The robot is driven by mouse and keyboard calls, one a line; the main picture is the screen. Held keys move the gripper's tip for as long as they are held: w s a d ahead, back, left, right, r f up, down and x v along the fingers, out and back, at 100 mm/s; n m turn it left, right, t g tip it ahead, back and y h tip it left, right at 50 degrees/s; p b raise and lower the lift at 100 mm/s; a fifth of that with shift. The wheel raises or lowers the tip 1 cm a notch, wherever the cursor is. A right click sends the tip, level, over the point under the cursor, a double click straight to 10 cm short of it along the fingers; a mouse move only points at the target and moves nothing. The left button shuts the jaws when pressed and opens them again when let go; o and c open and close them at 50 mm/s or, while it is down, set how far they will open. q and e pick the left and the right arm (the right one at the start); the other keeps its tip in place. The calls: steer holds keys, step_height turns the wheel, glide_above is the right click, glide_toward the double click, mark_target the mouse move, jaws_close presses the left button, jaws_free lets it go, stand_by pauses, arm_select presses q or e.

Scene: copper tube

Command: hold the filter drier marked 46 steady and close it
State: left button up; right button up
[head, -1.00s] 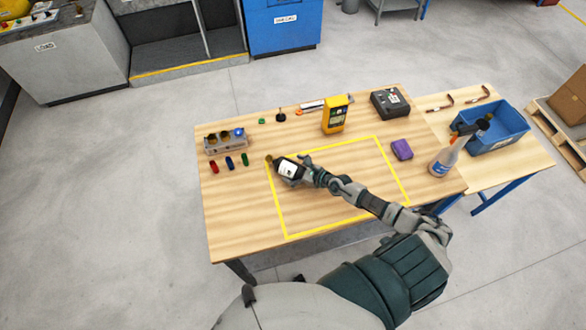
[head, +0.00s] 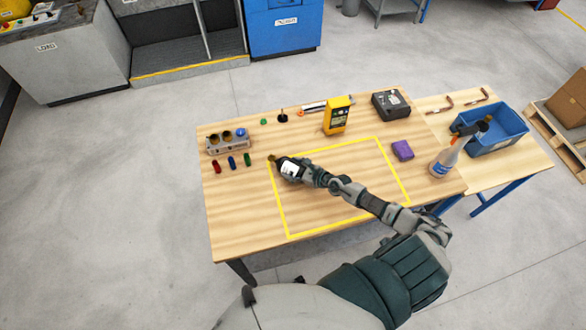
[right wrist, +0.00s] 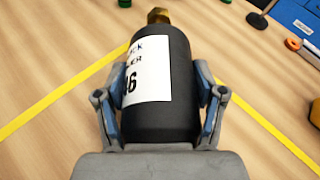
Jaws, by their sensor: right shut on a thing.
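The filter drier (head: 290,168) is a black cylinder with a white label. It lies tilted near the upper left corner of the yellow outline on the table. In the right wrist view the drier (right wrist: 178,105) shows "46" on its label, cut off at the left, and a bare brass fitting (right wrist: 159,15) at its far end. My right gripper (right wrist: 160,97) is shut on the drier, with one finger on each side of its body. The near end is hidden by the gripper. My left gripper is not in view.
A yellow meter (head: 338,116) stands behind.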

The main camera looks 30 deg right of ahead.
mark_target(292, 164)
step_height(292, 164, up, 8)
steer(key=p, duration=0.5)
steer(key=shift+a+r, duration=0.1)
steer(key=shift+r, duration=0.15)
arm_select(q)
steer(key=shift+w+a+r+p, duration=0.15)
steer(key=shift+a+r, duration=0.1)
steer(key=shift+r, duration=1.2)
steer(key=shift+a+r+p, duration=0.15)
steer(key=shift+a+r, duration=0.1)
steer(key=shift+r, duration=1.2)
arm_select(e)
steer(key=shift+r, duration=0.55)
steer(key=shift+w+a+r+b, duration=0.15)
steer(key=shift+a+r+b, duration=0.1)
steer(key=shift+a+b, duration=0.05)
arm_select(q)
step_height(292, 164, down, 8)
steer(key=b, duration=0.7)
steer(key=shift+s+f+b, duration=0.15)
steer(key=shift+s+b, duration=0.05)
steer(key=shift+b, duration=0.1)
arm_select(e)
steer(key=s+a+r+n+g+y, duration=0.4)
steer(key=a+r+n+y, duration=0.1)
steer(key=a+r, duration=0.3)
steer(key=shift+s+a+r+n, duration=0.15)
steer(key=shift+a+r+n, duration=0.25)
steer(key=shift+a, duration=0.15)
